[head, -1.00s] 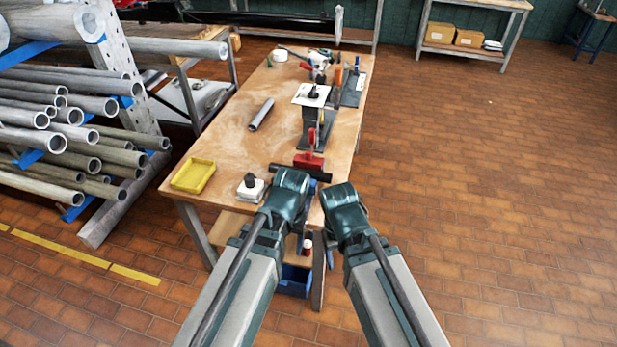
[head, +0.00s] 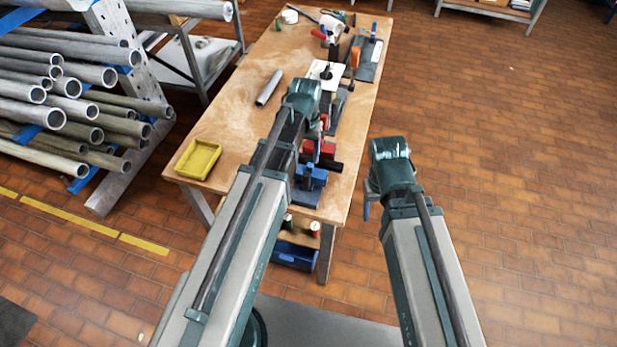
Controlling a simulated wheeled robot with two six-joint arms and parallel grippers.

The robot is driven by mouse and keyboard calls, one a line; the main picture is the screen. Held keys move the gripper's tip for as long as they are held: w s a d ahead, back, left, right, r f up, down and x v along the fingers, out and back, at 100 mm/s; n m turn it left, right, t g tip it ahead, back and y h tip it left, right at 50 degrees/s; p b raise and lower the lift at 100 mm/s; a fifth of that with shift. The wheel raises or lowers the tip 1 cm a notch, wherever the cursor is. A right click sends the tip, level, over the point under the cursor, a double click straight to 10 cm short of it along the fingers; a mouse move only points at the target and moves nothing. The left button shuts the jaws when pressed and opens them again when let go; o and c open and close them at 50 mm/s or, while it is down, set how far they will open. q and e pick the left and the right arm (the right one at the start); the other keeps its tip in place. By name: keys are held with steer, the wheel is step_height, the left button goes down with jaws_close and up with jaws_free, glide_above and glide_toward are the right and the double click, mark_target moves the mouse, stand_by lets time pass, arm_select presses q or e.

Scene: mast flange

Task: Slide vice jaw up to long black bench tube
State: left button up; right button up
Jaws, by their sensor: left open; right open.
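The vice stands at the near right of the workbench, with a red jaw part (head: 322,149) and a blue part (head: 309,187) nearer me. The long black bench tube (head: 333,164) lies crosswise between red and blue; its left portion is hidden behind my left arm. I cannot tell whether the blue part touches the tube. My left gripper (head: 302,97) is open, over the bench beyond the vice, its fingers mostly hidden by its own body. My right gripper (head: 389,158) is open, off the bench's right edge, right of the vice, its fingers hardly visible.
The wooden workbench (head: 235,125) carries a yellow tray (head: 198,159), a grey tube (head: 269,87), a white plate (head: 326,73) on a stand and tools at the far end. A pipe rack (head: 130,60) stands left. Open tiled floor lies to the right.

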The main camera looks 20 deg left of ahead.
mark_target(306, 180)
arm_select(q)
step_height(306, 180, down, 14)
steer(key=b, duration=1.3)
steer(key=shift+r, duration=0.15)
steer(key=shift+c, duration=0.3)
